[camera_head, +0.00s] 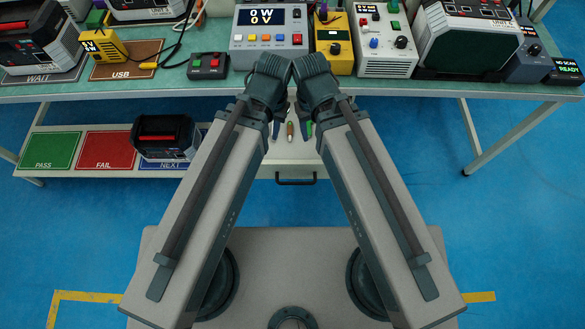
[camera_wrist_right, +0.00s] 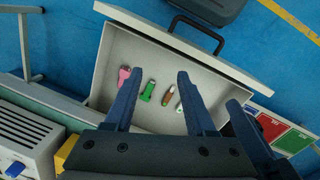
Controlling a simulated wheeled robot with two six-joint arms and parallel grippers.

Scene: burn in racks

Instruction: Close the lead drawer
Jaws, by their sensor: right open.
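The lead drawer (camera_head: 285,165) is pulled out below the bench, between my arms. Its dark handle (camera_head: 295,181) is on the front. In the right wrist view the white drawer front (camera_wrist_right: 160,36) and handle (camera_wrist_right: 197,32) show at the top, with a pink lead (camera_wrist_right: 124,76), a green lead (camera_wrist_right: 147,92), a brown one (camera_wrist_right: 168,96) and a pale one inside. My right gripper (camera_wrist_right: 157,98) is open and empty, over the drawer. My left gripper (camera_head: 277,128) points down by the drawer's left side; its jaw opening is not clear.
The bench (camera_head: 225,86) above holds a meter box (camera_head: 270,38), a yellow unit (camera_head: 334,45) and other devices. A lower shelf to the left carries PASS (camera_head: 50,150), FAIL (camera_head: 105,150) and NEXT mats, with a device (camera_head: 163,138) on the last. Blue floor is clear at right.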

